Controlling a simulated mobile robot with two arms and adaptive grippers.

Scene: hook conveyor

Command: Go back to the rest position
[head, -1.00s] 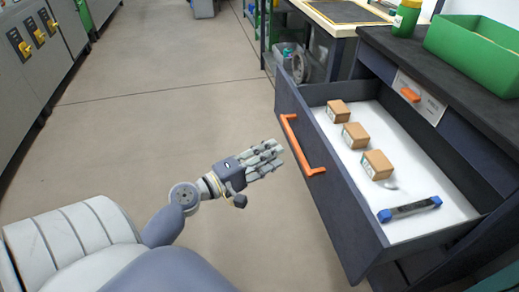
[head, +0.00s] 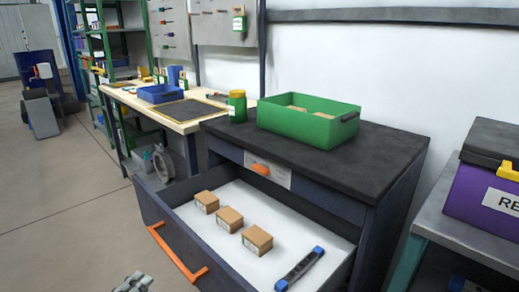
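Only the grey fingers of my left gripper (head: 135,283) show, at the bottom edge left of centre in the head view. They look extended and empty, apart from the drawer; the rest of the hand is cut off. The drawer (head: 170,219) of the dark cabinet is pulled open, with an orange handle (head: 176,254) on its front. In it lie three small brown boxes in a row (head: 207,201) (head: 229,219) (head: 257,240) and a black bar with blue ends (head: 301,268). My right gripper is out of view.
A green bin (head: 308,122) with contents and a green jar with a yellow lid (head: 237,106) stand on the cabinet top. A purple box (head: 487,198) stands on a grey surface at right. A workbench (head: 165,112) is behind left. Open floor (head: 50,205) lies at left.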

